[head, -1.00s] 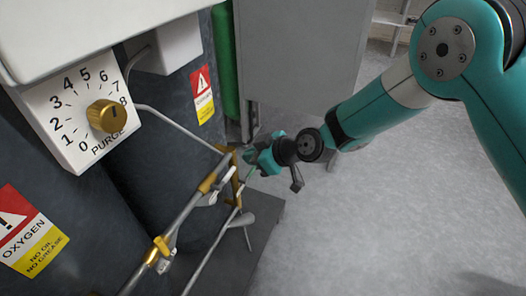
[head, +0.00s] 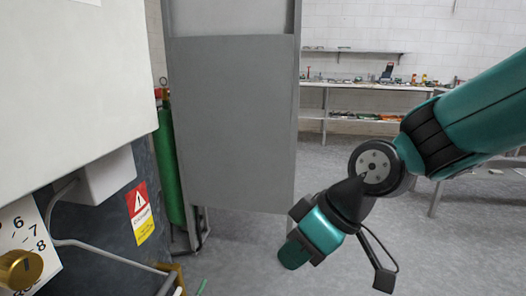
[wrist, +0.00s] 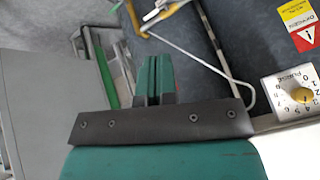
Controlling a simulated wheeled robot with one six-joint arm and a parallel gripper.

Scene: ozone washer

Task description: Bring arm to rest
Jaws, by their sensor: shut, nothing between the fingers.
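My gripper (wrist: 153,78) shows in the wrist view with its two teal fingers together and nothing between them. In the head view my teal and black arm reaches in from the right, and the wrist hangs in front of the grey panel's right edge. The fingertips are not clear in the head view. The gripper is apart from the pipes and the purge dial box.
A dial box (head: 27,243) with a brass knob (head: 20,270) is at lower left. Metal pipes (head: 110,257) run below. A green cylinder (head: 168,170) stands beside a grey panel (head: 232,125). A workbench (head: 365,85) stands behind. Open floor lies at right.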

